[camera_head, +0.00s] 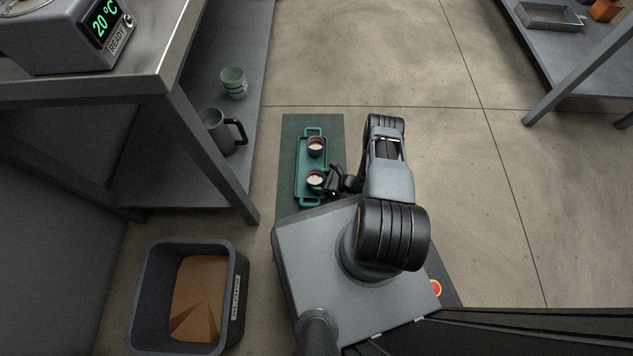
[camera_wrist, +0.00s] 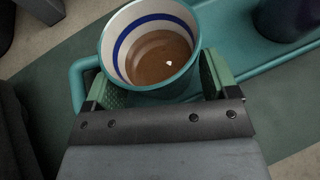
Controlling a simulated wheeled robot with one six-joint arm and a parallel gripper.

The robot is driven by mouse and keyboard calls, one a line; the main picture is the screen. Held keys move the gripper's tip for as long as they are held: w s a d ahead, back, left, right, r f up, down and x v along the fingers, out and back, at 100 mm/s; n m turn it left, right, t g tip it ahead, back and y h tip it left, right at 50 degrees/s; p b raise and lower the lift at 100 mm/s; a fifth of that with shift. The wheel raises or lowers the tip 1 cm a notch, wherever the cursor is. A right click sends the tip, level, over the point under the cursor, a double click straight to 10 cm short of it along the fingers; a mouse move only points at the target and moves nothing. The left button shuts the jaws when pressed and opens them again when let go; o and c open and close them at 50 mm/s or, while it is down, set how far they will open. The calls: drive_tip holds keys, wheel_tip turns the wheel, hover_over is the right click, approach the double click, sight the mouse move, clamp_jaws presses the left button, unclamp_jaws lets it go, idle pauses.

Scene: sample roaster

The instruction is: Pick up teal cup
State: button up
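The teal cup (camera_wrist: 150,92) fills the upper middle of the wrist view, with a white inside, blue bands and brown contents. In the head view it (camera_head: 315,181) is at the near end of the teal tray (camera_head: 299,163). My gripper (camera_wrist: 160,80) has one green-padded finger on each side of the cup, which sits slightly left of their middle. The cup hides parts of the finger pads, so whether both touch it is unclear. In the head view my gripper (camera_head: 333,182) reaches the cup from the right.
A second, dark cup (camera_head: 316,148) stands at the tray's far end. The tray lies on a green mat (camera_head: 328,121) on the floor. To the left, a shelf holds a green cup (camera_head: 233,83) and a grey pitcher (camera_head: 217,133). A dark bin (camera_head: 141,290) stands at lower left. Floor right of the mat is clear.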

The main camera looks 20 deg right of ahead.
drive_tip(key=shift+s+a+f, duration=0.25)
drive_tip(key=shift+s+f, duration=0.15)
drive_tip(key=shift+s, duration=0.25)
drive_tip(key=c, duration=0.8)
drive_tip(key=shift+d, duration=0.1)
drive_tip(key=shift+r, duration=0.25)
